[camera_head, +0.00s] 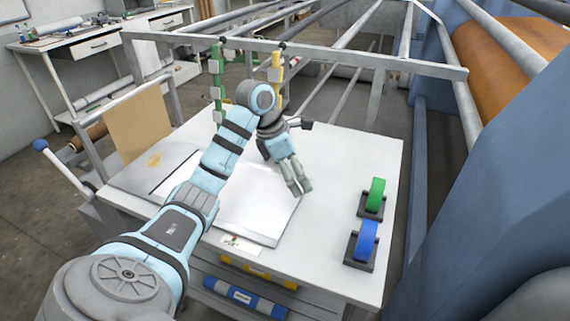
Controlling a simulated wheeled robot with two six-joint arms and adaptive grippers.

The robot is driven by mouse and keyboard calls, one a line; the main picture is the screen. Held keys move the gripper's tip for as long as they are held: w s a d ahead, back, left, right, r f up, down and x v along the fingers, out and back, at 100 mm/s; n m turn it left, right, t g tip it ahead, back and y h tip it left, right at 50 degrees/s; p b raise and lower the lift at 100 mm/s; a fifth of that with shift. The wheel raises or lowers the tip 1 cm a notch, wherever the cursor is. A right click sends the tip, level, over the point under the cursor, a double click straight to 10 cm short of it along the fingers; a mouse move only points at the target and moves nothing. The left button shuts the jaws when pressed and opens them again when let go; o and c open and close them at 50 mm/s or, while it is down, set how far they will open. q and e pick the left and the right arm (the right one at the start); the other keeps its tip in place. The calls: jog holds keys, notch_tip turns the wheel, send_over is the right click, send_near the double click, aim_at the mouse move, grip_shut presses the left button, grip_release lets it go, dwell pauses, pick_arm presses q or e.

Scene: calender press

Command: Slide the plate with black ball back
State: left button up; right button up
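My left gripper (299,187) hangs over the white table, its fingertips near the right edge of a shiny metal sheet (258,205). The fingers look close together, with nothing visible between them; the gap is too small to judge. Small black ball-like knobs show at the frame's crossbar: one above a green notched strip (216,85), another (282,45) above a yellow strip (275,72). Which plate belongs to a black ball is unclear. My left arm covers part of the sheet and the strips' lower ends. My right gripper is not in view.
A lever with a blue ball (41,145) is at left. The metal crossbar (330,60) spans behind the table; a blue machine wall (495,185) borders the right.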

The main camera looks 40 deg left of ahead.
pick_arm(q)
jog(key=shift+x, duration=1)
jog(key=shift+d, duration=0.1)
